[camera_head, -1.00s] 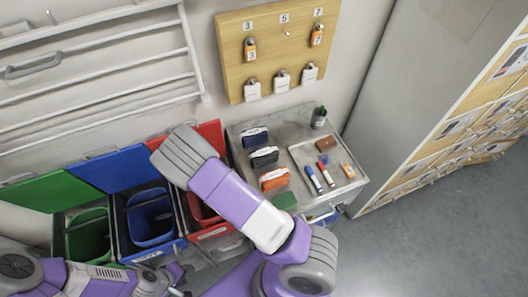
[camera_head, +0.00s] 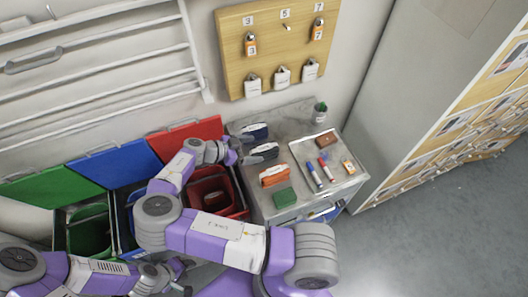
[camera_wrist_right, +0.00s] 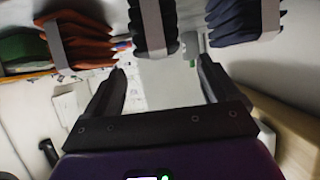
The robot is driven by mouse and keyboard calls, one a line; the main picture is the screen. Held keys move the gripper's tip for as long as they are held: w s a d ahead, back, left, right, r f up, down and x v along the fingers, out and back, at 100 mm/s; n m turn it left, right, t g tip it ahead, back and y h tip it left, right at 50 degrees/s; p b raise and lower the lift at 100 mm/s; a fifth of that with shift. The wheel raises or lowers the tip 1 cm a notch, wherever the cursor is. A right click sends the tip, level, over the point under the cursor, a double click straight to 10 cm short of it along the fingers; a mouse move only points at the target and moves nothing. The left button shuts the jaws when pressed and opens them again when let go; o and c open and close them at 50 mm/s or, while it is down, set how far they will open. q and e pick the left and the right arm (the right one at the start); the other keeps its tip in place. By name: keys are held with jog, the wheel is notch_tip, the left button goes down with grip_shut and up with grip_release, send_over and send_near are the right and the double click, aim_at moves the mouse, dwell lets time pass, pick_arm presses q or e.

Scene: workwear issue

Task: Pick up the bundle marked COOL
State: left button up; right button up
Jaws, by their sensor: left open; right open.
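Several folded, banded bundles lie in a row on the grey table's left side: navy (camera_head: 254,131), black (camera_head: 265,152), orange (camera_head: 274,175) and green (camera_head: 285,197). I cannot read COOL on any of them. My right gripper (camera_head: 241,150) is open and empty at the table's left edge, close to the navy and black bundles. In the right wrist view, the black bundle (camera_wrist_right: 152,25) is ahead of the open fingers (camera_wrist_right: 162,75), with the orange bundle (camera_wrist_right: 85,38) left and the navy bundle (camera_wrist_right: 243,18) right. My left gripper (camera_head: 184,279) is open, low at the left.
A tray (camera_head: 336,180) with markers and small items lies on the table's right side, with a small plant (camera_head: 320,112) behind. Red (camera_head: 240,205), blue and green bins stand left of the table. A padlock board (camera_head: 270,50) hangs above. A cabinet stands right.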

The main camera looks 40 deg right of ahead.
aim_at(260, 148)
jog(key=x, duration=0.3)
jog(key=p+x, duration=0.1)
jog(key=x, duration=0.2)
jog(key=shift+w+f, duration=0.2)
jog(key=shift+f, duration=0.05)
jog(key=c, duration=1.2)
